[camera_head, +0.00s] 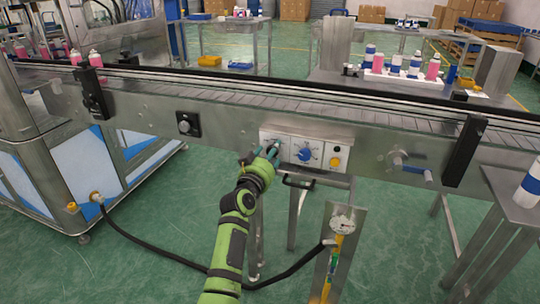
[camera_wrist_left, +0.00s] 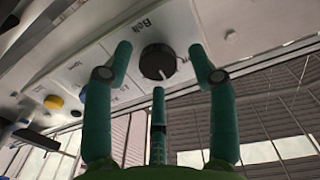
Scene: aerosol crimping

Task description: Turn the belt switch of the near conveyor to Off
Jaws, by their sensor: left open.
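The near conveyor (camera_head: 230,107) runs across the head view with a white control panel (camera_head: 318,138) on its front. In the left wrist view the belt switch (camera_wrist_left: 157,62) is a round black knob with a white pointer mark, under the word "Belt". The small position labels are too blurred to read. In the head view my gripper hides this knob. My left gripper (camera_head: 268,154) is at the panel's left end. Its three green fingers are open and spread around the knob, with gaps visible between fingertips and knob. My right gripper is not in view.
Right of the gripper on the panel are a blue dial (camera_head: 305,154) and a yellow button (camera_head: 335,162). A handle bar (camera_head: 300,183) sticks out below. A gauge post (camera_head: 340,235) with a black hose stands in front. A crank (camera_head: 408,168) sits farther right.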

